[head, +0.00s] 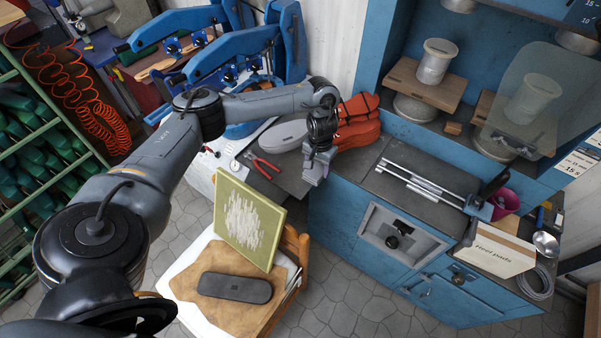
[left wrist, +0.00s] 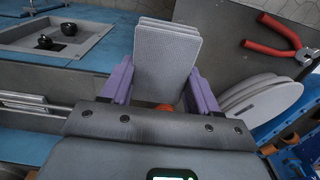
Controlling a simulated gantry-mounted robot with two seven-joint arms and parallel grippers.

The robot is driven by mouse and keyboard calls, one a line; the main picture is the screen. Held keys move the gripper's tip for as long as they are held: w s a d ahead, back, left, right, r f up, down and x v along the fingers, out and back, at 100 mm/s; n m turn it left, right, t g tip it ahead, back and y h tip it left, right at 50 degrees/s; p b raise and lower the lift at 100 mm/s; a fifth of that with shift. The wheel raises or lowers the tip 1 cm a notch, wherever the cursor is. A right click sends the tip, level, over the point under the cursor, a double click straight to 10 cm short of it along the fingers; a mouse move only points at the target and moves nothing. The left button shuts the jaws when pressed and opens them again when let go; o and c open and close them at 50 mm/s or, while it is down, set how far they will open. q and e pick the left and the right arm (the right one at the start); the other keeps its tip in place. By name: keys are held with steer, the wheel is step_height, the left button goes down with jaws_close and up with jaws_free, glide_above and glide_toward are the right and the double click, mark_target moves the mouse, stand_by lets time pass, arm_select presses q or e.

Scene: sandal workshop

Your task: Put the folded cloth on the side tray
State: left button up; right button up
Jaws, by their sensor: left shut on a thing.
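In the head view my left gripper (head: 316,172) hangs pointing down over the gap between the dark grey bench end and the blue cabinet's dark worktop. In the left wrist view its purple fingers (left wrist: 160,84) are shut on the folded cloth (left wrist: 166,50), a light grey, layered rectangle sticking out past the fingertips. The cloth is too small to make out in the head view. I cannot tell for sure which surface is the side tray. My right gripper is not in view.
Red-handled pliers (head: 263,166) and pale oval pads (head: 283,135) lie on the dark bench end. A cart holds tan leather (head: 207,260), a dark case (head: 235,288) and an upright green-framed board (head: 247,218).

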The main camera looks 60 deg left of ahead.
arm_select(q)
glide_above(300, 180)
step_height(300, 180, down, 4)
steer(key=shift+a+r, duration=0.1)
steer(key=shift+f+b, duration=0.45)
steer(key=shift+f, duration=1.6)
steer(key=shift+f, duration=0.15)
steer(key=o, duration=1.1)
